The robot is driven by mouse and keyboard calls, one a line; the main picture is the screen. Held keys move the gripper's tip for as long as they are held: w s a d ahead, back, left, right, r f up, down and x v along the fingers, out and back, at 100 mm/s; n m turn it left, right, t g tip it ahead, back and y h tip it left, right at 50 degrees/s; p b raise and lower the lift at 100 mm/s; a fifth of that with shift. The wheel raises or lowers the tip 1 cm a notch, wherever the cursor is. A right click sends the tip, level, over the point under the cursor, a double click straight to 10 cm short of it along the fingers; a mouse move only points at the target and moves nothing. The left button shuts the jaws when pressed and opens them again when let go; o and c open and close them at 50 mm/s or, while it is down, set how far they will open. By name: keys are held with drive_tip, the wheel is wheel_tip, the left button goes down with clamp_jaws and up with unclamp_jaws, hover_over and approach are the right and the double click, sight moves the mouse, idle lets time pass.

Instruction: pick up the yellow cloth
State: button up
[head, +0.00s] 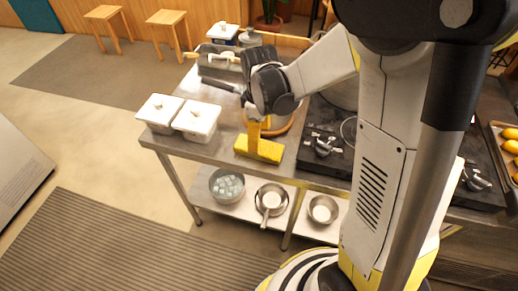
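The yellow cloth (262,151) lies near the front edge of the steel table, a flat, folded-looking block shape. My gripper (254,148) points down over its left part. A narrow yellow upright piece rises from the cloth to the dark wrist; I cannot tell whether it is my finger or raised cloth. The fingertips are at or very near the cloth, and contact is unclear. My wrist hides the finger opening, so I cannot tell whether the gripper is open or shut.
Two white lidded containers (196,121) stand left of the cloth on the steel table (218,150). A round wooden-coloured item (283,124) sits just behind the cloth. A black stove (326,158) is to the right. Bowls and a pan (271,199) rest on the lower shelf.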

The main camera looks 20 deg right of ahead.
wheel_tip(320, 180, down, 6)
drive_tip(key=b, duration=0.3)
drive_tip(key=shift+r, duration=0.35)
drive_tip(key=shift+s, duration=0.1)
drive_tip(key=c, duration=0.9)
wheel_tip(320, 180, up, 18)
drive_tip(key=p, duration=0.7)
